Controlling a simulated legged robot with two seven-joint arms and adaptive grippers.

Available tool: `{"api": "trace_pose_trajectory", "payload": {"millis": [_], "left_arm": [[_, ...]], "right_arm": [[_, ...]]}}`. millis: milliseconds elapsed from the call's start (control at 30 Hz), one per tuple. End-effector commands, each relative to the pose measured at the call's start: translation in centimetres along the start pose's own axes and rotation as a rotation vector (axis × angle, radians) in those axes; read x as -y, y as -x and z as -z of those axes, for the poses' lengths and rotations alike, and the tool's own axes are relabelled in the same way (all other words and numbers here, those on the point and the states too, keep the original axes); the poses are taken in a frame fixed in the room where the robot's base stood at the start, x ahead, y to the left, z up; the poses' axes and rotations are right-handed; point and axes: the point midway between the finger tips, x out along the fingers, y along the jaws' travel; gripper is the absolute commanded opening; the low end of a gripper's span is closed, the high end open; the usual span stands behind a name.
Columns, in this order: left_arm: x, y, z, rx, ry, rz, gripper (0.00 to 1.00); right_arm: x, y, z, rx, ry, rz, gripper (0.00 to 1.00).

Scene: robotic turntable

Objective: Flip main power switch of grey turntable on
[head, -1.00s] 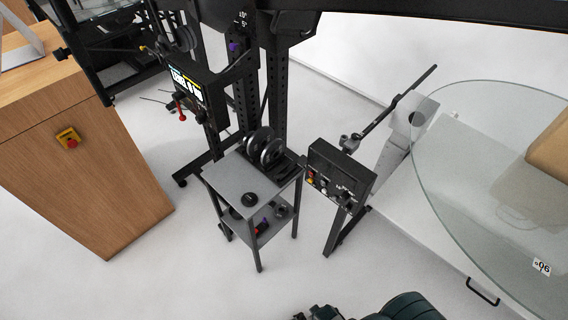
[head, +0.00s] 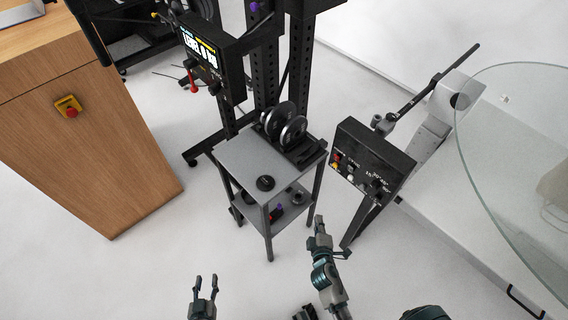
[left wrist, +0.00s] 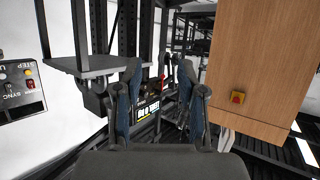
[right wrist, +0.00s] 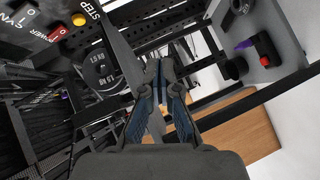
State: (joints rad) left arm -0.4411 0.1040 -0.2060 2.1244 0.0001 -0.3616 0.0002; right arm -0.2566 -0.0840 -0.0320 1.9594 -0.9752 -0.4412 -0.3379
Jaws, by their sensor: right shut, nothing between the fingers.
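The turntable's black control box (head: 372,160) stands on a post right of centre in the head view. A small red control (head: 337,156) is near its left edge; a red control beside POWER lettering also shows in the right wrist view (right wrist: 58,34). I cannot tell the switch's position. The turntable's clear round disc (head: 520,150) is at the right. My right gripper (head: 319,219) is shut and empty, below and left of the box, apart from it. My left gripper (head: 206,279) is open and empty, low in the head view, far from the box.
A grey two-shelf trolley (head: 240,152) with black weight discs (head: 280,120) stands left of the box, close to my right gripper. A wooden cabinet (head: 90,160) with a red emergency button (head: 70,110) is at the left. Open floor lies in front of the trolley.

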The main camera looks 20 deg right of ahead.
Motion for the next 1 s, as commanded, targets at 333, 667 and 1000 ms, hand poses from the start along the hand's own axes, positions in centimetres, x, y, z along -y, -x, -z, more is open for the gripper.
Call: {"api": "trace_pose_trajectory", "payload": {"millis": [333,667,1000], "left_arm": [[-0.7,4.3,12.1,-0.448,0.021,-0.018,0.40],[-0.6,4.4,12.5,-0.449,0.020,-0.018,0.40],[-0.1,4.0,9.3,-0.204,0.009,-0.004,0.40]], "right_arm": [[-11.1,0.9,2.3,-0.003,0.437,-0.425,0.00],[-11.6,0.9,2.5,-0.003,0.441,-0.430,0.00],[-13.9,-3.4,3.0,-0.003,0.440,-0.434,0.00]]}}
